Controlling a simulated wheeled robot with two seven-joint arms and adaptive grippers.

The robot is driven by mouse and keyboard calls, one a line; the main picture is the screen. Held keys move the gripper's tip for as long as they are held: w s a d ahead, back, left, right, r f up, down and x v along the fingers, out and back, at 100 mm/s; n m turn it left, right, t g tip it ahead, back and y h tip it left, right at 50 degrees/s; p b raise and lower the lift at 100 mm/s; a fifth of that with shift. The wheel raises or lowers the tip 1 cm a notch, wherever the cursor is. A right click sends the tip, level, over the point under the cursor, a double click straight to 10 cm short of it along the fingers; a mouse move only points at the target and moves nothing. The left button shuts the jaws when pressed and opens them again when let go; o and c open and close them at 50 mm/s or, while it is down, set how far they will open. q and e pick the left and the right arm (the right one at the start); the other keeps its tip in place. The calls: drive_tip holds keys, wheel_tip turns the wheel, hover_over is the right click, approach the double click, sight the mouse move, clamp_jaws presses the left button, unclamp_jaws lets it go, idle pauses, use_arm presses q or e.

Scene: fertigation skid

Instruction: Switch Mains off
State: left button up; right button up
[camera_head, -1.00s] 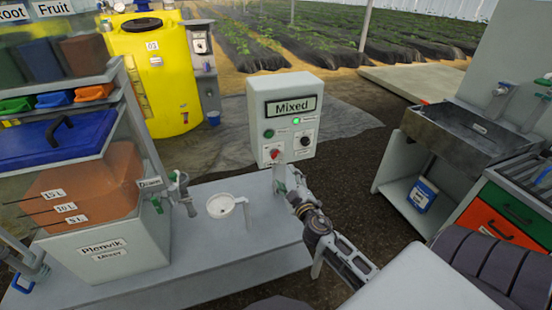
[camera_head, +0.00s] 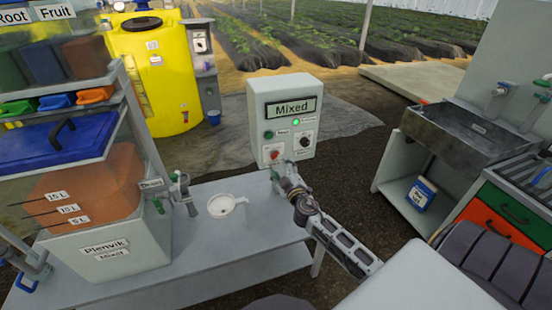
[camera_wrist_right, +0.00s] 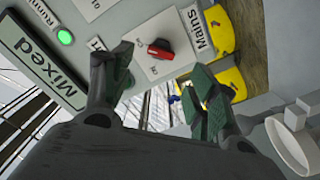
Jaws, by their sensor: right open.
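The grey control box (camera_head: 259,113) stands at the back of the bench. Its red Mains switch (camera_head: 275,155) is low on the left of its front face. In the right wrist view the red Mains switch (camera_wrist_right: 160,49) sits on a white plate beside the "Mains" label (camera_wrist_right: 197,30). My right gripper (camera_head: 281,174) is just below and in front of the switch. In its wrist view the open right gripper (camera_wrist_right: 160,78) has a finger to each side below the switch, with nothing between them. Contact cannot be told. My left gripper is out of view.
The display (camera_head: 291,107) reads "Mixed", and a green lamp (camera_head: 296,122) is lit. A black knob (camera_head: 305,141) and a green button (camera_head: 269,134) share the panel. A white strainer cup (camera_head: 222,206) and a tank with a tap (camera_head: 181,190) stand left.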

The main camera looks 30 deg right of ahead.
sight(275, 156)
drive_tip(key=shift+p+x, duration=0.35)
drive_tip(key=shift+x, duration=2.55)
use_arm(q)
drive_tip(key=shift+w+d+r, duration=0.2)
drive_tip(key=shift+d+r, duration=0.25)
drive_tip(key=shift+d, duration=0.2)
use_arm(e)
drive_tip(key=shift+w+d, duration=0.1)
drive_tip(key=shift+w, duration=0.2)
drive_tip(key=c, duration=1)
